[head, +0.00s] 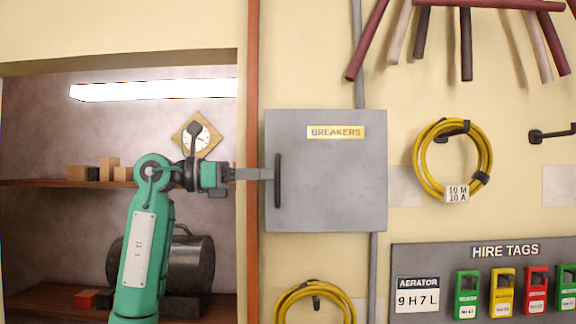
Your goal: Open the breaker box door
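The breaker box (330,195) is a grey metal box on the wall, with a yellow BREAKERS label (336,132) near its top. Its door looks shut. A dark vertical handle (278,181) is on the left side of the door. My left gripper (268,174) comes in from the left, its grey fingers level and their tips at the handle's upper half. The fingers overlap in this view, so I cannot tell whether they are apart or closed on the handle. My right gripper is not in view.
A yellow cable coil (420,160) hangs right of the box, and another (280,305) hangs below it. A HIRE TAGS board (440,257) is at lower right. A brown post (253,60) borders the shelf alcove at left. Pipes run above and below the box.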

